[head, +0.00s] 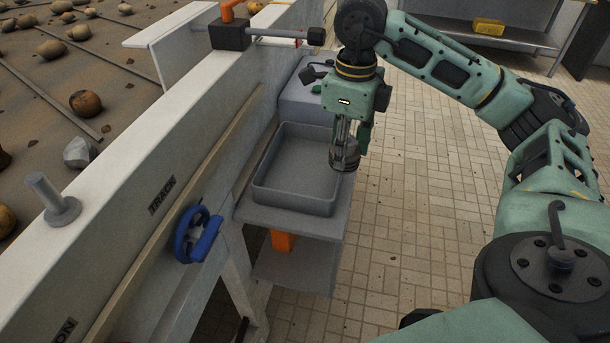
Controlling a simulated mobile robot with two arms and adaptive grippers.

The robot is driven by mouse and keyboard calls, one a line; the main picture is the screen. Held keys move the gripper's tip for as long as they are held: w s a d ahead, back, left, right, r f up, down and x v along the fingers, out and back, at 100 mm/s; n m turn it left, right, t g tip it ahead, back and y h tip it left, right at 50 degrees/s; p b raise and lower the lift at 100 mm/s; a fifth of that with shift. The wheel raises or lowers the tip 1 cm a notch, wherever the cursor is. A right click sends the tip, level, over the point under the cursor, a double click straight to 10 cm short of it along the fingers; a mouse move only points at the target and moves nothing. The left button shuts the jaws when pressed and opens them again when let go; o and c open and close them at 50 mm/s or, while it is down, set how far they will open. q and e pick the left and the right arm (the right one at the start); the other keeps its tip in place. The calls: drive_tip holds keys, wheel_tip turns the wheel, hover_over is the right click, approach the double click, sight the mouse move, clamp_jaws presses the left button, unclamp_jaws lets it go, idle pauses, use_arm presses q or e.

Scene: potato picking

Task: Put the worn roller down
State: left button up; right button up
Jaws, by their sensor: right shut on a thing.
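My right gripper (350,140) points down over the right rim of a grey tray (262,196) in the head view. It is shut on the worn roller (344,158), a small dark and metallic cylinder at its fingertips. The roller overlaps the tray's right wall in the picture; I cannot tell whether it touches it. The tray looks empty and sits on a grey shelf beside the conveyor frame. My left gripper is not in view.
A conveyor with potatoes (86,103) and a stone (80,152) runs along the left. A blue handwheel (197,234) sticks out from its side wall. A grey box (305,98) stands behind the tray. Tiled floor lies open to the right.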

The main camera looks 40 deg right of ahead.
drive_tip(key=shift+d+f+m, duration=0.15)
drive_tip(key=shift+d+m, duration=0.55)
drive_tip(key=shift+m, duration=0.3)
drive_tip(key=shift+w+f, duration=0.1)
drive_tip(key=shift+w, duration=0.05)
drive_tip(key=p, duration=0.3)
hover_over(301, 181)
wheel_tip(301, 181, down, 6)
drive_tip(key=shift+d+f, duration=0.1)
drive_tip(key=shift+f, duration=0.25)
wheel_tip(301, 181, down, 4)
drive_tip(key=shift+r+p, duration=0.1)
drive_tip(key=shift+p, duration=0.65)
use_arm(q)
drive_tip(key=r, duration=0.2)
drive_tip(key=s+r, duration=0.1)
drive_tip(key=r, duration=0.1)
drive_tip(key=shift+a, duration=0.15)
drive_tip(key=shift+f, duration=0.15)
use_arm(e)
drive_tip(key=shift+f, duration=0.25)
drive_tip(key=o, duration=1.1)
